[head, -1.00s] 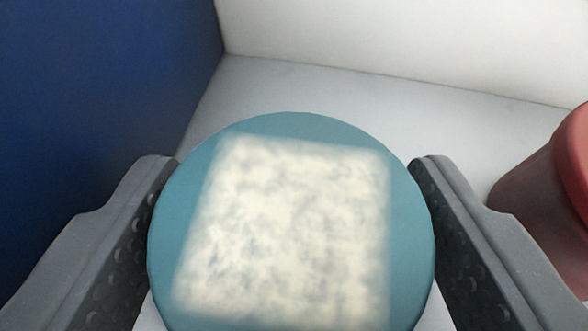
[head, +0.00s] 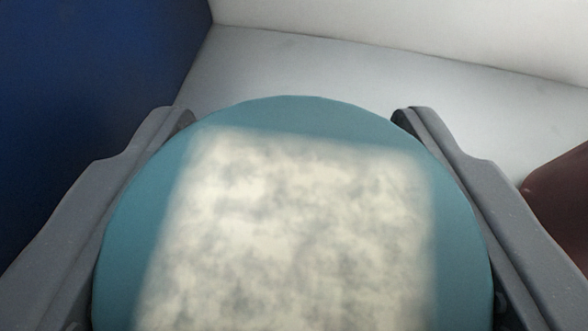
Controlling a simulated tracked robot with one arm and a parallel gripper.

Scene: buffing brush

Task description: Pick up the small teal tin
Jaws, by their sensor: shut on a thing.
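The small teal tin (head: 290,112) fills the lower middle of the head view, seen from above. Its round teal top carries a blurred, cream-and-grey mottled square patch. My gripper (head: 294,120) has one finger on each side of the tin and is shut on it. The tin's lower edge runs out of the picture, and its underside is hidden.
A dark blue wall or panel (head: 90,80) stands close on the left. A white wall (head: 420,30) runs across the back. A dark red object (head: 562,205) is at the right edge, partly cut off. Pale floor (head: 330,75) behind the tin is clear.

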